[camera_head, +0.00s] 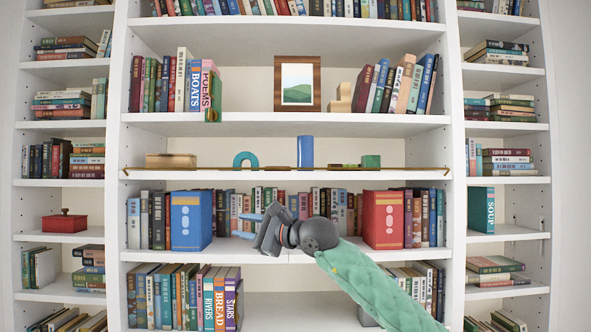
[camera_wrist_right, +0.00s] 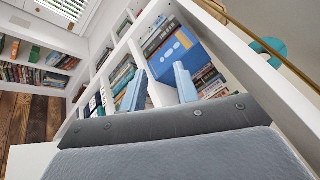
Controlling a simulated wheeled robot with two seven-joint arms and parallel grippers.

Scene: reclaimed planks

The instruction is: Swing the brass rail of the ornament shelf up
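The brass rail (camera_head: 220,169) runs level across the front of the ornament shelf (camera_head: 415,174), low, close to the board's front edge. In the right wrist view the rail (camera_wrist_right: 238,24) crosses the upper right corner. My right gripper (camera_head: 241,225) is below the ornament shelf, in front of the book row, left of the middle. Its light blue fingers point left and stand apart with nothing between them, as the right wrist view shows (camera_wrist_right: 160,85). It is apart from the rail. My left gripper is not in view.
Below, a blue box (camera_head: 190,221) and a red box (camera_head: 383,219) flank my gripper. Books fill the shelves around.

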